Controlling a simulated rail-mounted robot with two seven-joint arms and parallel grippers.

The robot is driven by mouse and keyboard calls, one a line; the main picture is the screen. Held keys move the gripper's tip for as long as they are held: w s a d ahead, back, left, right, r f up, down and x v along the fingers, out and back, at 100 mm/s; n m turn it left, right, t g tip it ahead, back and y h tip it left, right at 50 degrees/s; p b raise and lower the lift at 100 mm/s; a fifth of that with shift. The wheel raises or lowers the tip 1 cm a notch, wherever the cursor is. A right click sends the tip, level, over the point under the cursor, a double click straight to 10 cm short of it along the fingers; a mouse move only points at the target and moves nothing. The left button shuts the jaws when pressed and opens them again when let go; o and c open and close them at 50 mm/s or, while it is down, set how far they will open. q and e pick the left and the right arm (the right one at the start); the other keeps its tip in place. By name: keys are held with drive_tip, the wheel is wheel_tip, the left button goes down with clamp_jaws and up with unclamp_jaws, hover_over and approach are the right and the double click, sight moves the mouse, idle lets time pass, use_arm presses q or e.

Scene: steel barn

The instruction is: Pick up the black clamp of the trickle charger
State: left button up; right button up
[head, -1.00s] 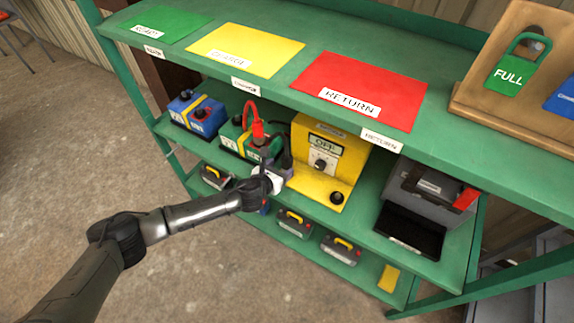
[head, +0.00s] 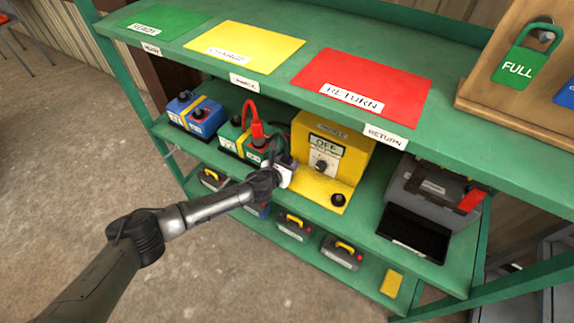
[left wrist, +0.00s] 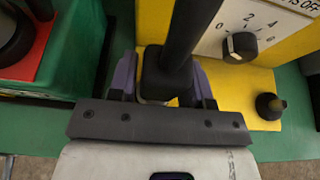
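The trickle charger (head: 335,150) is the yellow box on the middle shelf, with a dial and an OFF display; its dial face also shows in the left wrist view (left wrist: 240,45). The black clamp (left wrist: 168,72) stands between the purple fingers of my left gripper (left wrist: 165,88), which sit close against both its sides. In the head view my left gripper (head: 287,165) is at the charger's left side, and the clamp is mostly hidden there. The red clamp (head: 257,130) is on the green battery (head: 232,140). My right gripper is not in view.
A blue battery (head: 197,113) stands further left on the same shelf. A grey case (head: 435,185) stands to the right. The green upper shelf (head: 290,85) overhangs. More batteries (head: 295,225) lie on the lower shelf.

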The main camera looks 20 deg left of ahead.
sight(289, 158)
use_arm(q)
drive_tip(key=c, duration=0.7)
drive_tip(key=shift+c, duration=0.2)
drive_tip(key=shift+r, duration=0.1)
drive_tip(key=shift+r, duration=0.35)
drive_tip(key=r+p, duration=0.1)
drive_tip(key=r, duration=0.1)
drive_tip(key=d+r+p, duration=0.1)
drive_tip(key=r+p, duration=0.1)
drive_tip(key=shift+s+r, duration=0.1)
drive_tip(key=s+d+r+p, duration=0.2)
drive_tip(key=d+r+p, duration=0.5)
drive_tip(key=d+r, duration=0.2)
drive_tip(key=shift+d, duration=0.75)
